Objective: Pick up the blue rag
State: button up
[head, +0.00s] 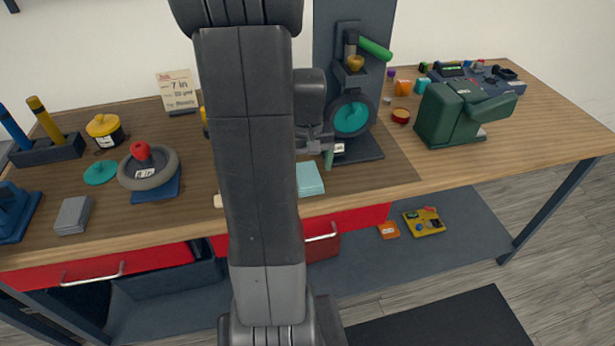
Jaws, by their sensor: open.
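A light blue, folded, flat piece that looks like the blue rag (311,179) lies on the workbench (400,180) near its front edge, just right of my arm. Its left part is hidden behind my arm. My gripper (322,147) is open, above and slightly beyond the rag in the picture, close to the stand with the wheel. It appears apart from the rag. A small green piece shows by the fingertips; I cannot tell what it is.
A dark stand (352,70) holds a wheel with a teal hub (351,118) beside my gripper. A green vise-like tool (452,115) stands right. A tyre (148,167), a grey folded stack (73,215) and a pen holder (48,149) are left. The bench's front right is clear.

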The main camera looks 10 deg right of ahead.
aim_at(307, 174)
jog(key=shift+f, duration=1.45)
jog(key=c, duration=1.2)
jog(key=shift+o, duration=0.2)
jog(key=shift+r, duration=0.15)
notch_tip(307, 174, up, 10)
